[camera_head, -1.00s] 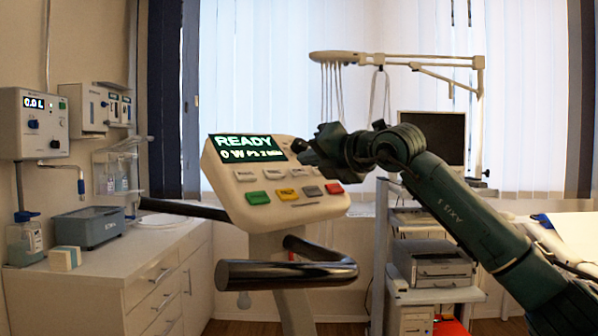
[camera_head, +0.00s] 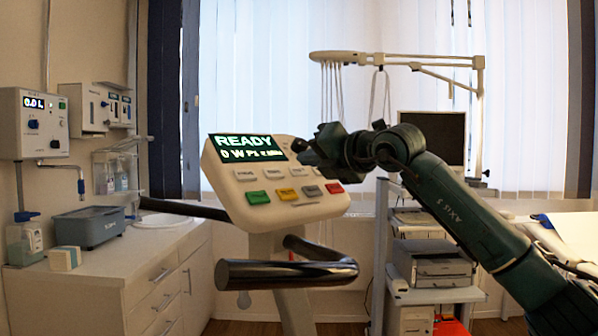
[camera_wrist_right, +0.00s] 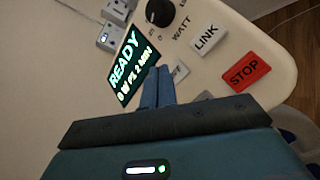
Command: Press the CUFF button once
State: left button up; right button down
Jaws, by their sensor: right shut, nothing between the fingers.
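A white console (camera_head: 232,207) carries a display (camera_head: 243,147) reading READY, with rows of keys below it. In the right wrist view the display (camera_wrist_right: 125,68) sits left of my fingers. My right gripper (camera_head: 301,146) is at the console's upper right in the head view. Its blue fingers (camera_wrist_right: 158,72) are shut with nothing between them. Just right of the fingertips is a pale key (camera_wrist_right: 179,71), partly hidden, its label seeming to end in "FF". I cannot tell whether the fingers touch it. My left gripper is not in view.
A white LINK key (camera_wrist_right: 206,40), a red STOP key (camera_wrist_right: 245,71) and a black knob (camera_wrist_right: 160,12) are close to the fingers. A dark handlebar (camera_head: 285,272) stands in front of the console. A trolley with a printer (camera_head: 440,268) is at the right.

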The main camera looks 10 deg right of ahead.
jog(key=shift+w+a+f, duration=0.15)
jog(key=shift+w+f, duration=0.05)
jog(key=shift+f, duration=0.15)
jog(key=shift+w+a+f+b, duration=0.1)
jog(key=shift+w+f+b, duration=0.1)
jog(key=shift+f+b, duration=0.2)
dwell(0.8)
jog(key=shift+r, duration=0.15)
jog(key=shift+s+d+r, duration=0.2)
jog(key=shift+s+r, duration=0.2)
jog(key=shift+r, duration=0.15)
jog(key=shift+r, duration=0.1)
jog(key=shift+s+d+r+p, duration=0.1)
jog(key=shift+s+d+r, duration=0.1)
jog(key=shift+s+r, duration=0.35)
jog(key=shift+s+d+r+p, duration=0.1)
jog(key=shift+s+d+r, duration=0.25)
jog(key=shift+r, duration=0.35)
jog(key=shift+s+d+r+p, duration=0.1)
jog(key=shift+s+r, duration=0.4)
jog(key=shift+r, duration=0.1)
